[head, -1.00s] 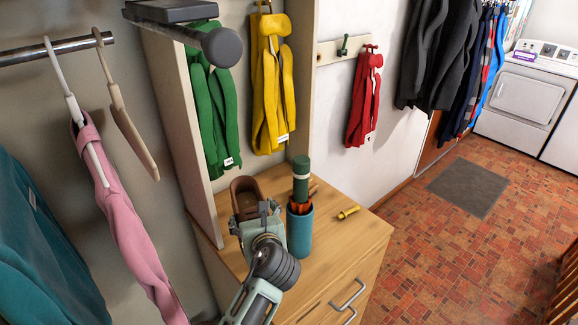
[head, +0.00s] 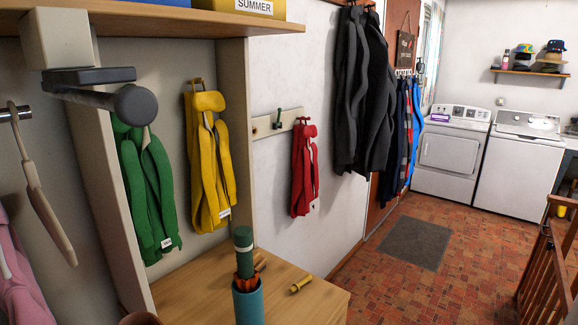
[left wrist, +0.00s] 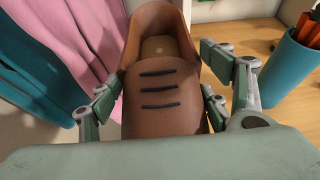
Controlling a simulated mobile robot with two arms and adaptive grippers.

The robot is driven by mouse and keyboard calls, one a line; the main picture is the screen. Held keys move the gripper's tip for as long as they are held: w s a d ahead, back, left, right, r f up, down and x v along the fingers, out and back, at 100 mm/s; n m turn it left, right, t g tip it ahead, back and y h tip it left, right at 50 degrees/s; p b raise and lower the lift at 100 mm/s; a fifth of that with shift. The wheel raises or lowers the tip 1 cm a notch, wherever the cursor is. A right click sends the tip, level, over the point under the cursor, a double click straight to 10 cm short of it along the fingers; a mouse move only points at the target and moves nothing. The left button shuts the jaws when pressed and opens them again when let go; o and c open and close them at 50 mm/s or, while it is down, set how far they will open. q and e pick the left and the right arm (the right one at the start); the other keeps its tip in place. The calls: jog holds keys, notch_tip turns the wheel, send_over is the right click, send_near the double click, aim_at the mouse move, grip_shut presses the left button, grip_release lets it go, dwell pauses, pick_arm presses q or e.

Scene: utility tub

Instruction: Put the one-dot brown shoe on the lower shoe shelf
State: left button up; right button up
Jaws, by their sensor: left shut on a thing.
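The brown shoe (left wrist: 162,82) is in the left wrist view, with three dark bars across its front and its opening at the far end. A small pale dot shows faintly on its insole. My left gripper (left wrist: 160,88) has its fingers on both sides of the shoe and is shut on it. In the head view only a brown sliver of the shoe (head: 141,319) shows at the bottom edge; the left gripper is out of that view. My right gripper is in neither view. I see no shoe shelf.
A wooden cabinet top (head: 205,285) carries a blue cup (head: 248,303) with a green-topped item and a small yellow object (head: 300,284). Green (head: 146,195) and yellow (head: 209,165) garments hang behind. Pink cloth (left wrist: 85,35) hangs near the gripper. The brick floor at right is open.

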pick_arm(q)
jog(key=shift+w+a+r+m+t+h, duration=0.1)
jog(key=shift+w+r+m+t+h, duration=0.25)
jog(key=shift+m+t, duration=0.3)
jog(key=shift+f+m+t+h, duration=0.1)
jog(key=shift+m+t+h, duration=0.55)
jog(key=shift+m+h, duration=0.2)
jog(key=shift+s+f+m+t+h, duration=0.2)
jog(key=shift+m+t+h, duration=0.1)
jog(key=shift+m+h, duration=0.25)
jog(key=shift+s+d+h, duration=0.15)
jog(key=shift+d+h, duration=0.05)
jog(key=shift+h, duration=0.15)
